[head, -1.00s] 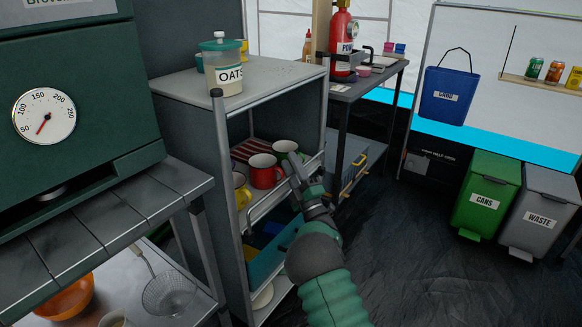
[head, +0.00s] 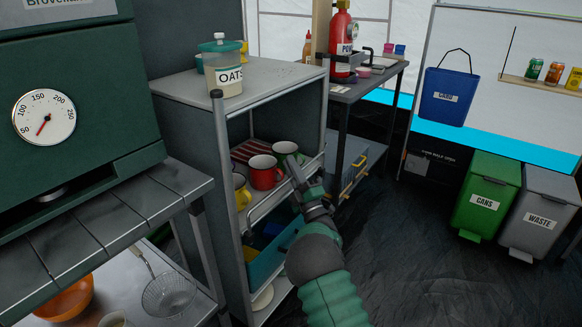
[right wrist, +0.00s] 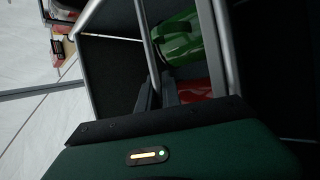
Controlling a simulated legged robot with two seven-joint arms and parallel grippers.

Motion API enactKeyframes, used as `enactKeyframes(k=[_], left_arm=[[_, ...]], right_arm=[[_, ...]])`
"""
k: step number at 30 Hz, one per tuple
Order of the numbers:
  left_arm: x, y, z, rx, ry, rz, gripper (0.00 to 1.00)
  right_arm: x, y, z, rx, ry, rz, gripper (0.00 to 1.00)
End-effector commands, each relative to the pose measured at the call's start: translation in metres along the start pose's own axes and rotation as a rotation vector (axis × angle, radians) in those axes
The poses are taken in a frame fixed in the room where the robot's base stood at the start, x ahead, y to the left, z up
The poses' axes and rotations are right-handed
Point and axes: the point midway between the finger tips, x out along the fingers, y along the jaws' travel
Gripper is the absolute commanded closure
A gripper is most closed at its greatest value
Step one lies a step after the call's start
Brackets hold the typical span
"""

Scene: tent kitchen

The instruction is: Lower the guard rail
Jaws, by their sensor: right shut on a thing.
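The guard rail (head: 268,206) is a light metal bar frame across the front of the upper shelf in the grey cart. It stands before the red mug (head: 264,172), a yellow mug (head: 241,191) and a green mug (head: 285,151). My right gripper (head: 296,174) reaches in from below and is shut on the rail near its right part. In the right wrist view, the dark fingers (right wrist: 156,94) are at a thin metal bar of the rail (right wrist: 149,42). The exact contact is partly hidden by the fingers. My left gripper is not in view.
A blue bin (head: 272,258) sits on the shelf below the rail. An oats jar (head: 223,72) stands on the cart top. A dark oven and metal counter (head: 95,225) are close on the left. The floor (head: 410,240) right of my arm is clear.

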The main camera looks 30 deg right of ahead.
Motion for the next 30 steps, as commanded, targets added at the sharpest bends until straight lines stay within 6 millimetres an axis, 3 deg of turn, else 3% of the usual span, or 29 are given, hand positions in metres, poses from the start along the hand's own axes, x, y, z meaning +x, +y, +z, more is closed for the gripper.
enactKeyframes(k=[19,26,30], left_arm=[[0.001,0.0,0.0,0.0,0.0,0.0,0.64],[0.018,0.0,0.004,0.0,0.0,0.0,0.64],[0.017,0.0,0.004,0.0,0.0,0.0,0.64]], right_arm=[[0.0,-0.001,0.0,0.0,0.001,0.0,1.0],[-0.016,-0.027,0.007,0.001,0.001,-0.001,1.0],[-0.018,-0.029,0.007,0.001,0.001,0.0,1.0]])
